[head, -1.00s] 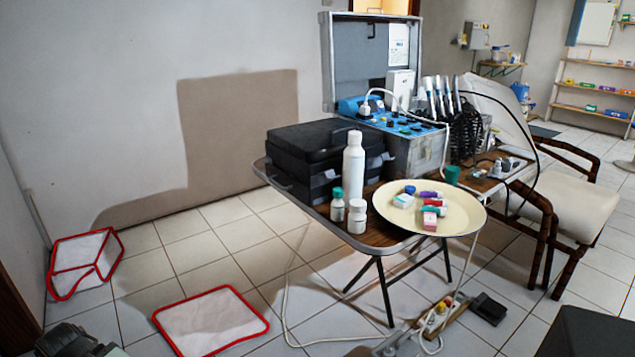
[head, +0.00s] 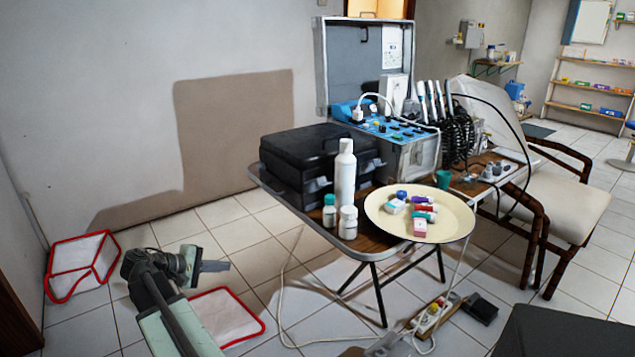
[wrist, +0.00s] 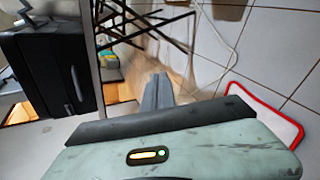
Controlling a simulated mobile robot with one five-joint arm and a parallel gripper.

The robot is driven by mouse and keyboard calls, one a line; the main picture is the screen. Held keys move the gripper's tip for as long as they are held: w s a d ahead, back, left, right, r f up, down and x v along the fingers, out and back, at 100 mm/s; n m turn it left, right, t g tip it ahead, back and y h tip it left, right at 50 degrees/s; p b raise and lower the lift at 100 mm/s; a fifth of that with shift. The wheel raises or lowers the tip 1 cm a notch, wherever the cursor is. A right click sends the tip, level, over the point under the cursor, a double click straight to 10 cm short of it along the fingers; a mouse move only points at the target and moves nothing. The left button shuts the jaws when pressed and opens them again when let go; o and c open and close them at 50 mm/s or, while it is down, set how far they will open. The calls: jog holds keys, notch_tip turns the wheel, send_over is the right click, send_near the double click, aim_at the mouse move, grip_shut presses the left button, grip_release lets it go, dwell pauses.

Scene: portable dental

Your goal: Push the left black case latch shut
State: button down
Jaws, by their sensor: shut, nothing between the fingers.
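The black case (head: 300,146) lies closed on the folding table, behind the white bottle. Its front carries small latch-like fittings; the left one (head: 318,184) is small and dark, and I cannot tell whether it is open or shut. My gripper (head: 216,266) is at the lower left, shut and empty, pointing right, well apart from the case and table. In the wrist view my gripper (wrist: 157,92) points over the floor, and a black case (wrist: 45,70) with a handle shows at the left edge, turned sideways.
The white bottle (head: 345,178) and two small bottles stand in front of the case. A cream tray (head: 455,228) holds small boxes and vials. A red-rimmed white mat (head: 228,322) lies on the floor. A power strip (head: 432,314) and cable lie under the table.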

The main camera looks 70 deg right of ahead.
jog(key=s+d+r+m+g+h+p, duration=0.15)
jog(key=s+d+r+g, duration=0.35)
jog(key=s+d+r, duration=0.55)
jog(key=g+h, duration=0.2)
jog(key=g, duration=0.1)
send_near(320, 182)
notch_tip(320, 182, down, 2)
jog(key=w, duration=0.1)
jog(key=shift+w+d+f, duration=0.15)
jog(key=shift+w+d, duration=0.1)
jog(key=shift+s+d, duration=0.1)
jog(key=p+x, duration=0.1)
jog(key=x, duration=0.8)
jog(key=shift+f, duration=0.1)
jog(key=shift+s+d, duration=0.25)
jog(key=shift+s, duration=0.05)
jog(key=shift+d, duration=0.2)
jog(key=shift+s+a, duration=0.15)
